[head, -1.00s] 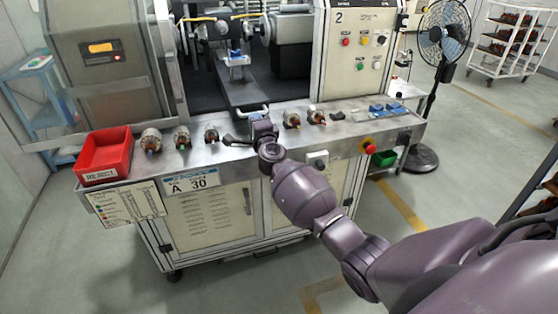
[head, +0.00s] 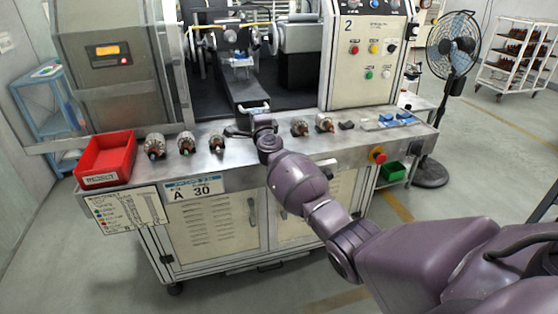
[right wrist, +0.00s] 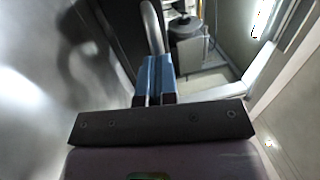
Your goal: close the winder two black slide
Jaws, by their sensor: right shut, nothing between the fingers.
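Winder two's black slide (head: 237,90) is a dark narrow slab inside the machine, running towards the front bench. A pale bar handle (head: 254,107) is at its front end. My right gripper (head: 262,122) is at the bench's back edge, just in front of the handle. In the right wrist view its blue fingers (right wrist: 156,68) are shut with nothing between them, close to the curved metal handle (right wrist: 152,28). I cannot tell whether they touch it. My left gripper is not in view.
On the metal bench (head: 225,168) are a red bin (head: 105,160), several armatures (head: 186,143) left and right of my arm, and blue parts (head: 396,119). A red stop button (head: 378,154) is on the right front. The control panel (head: 370,50) rises behind.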

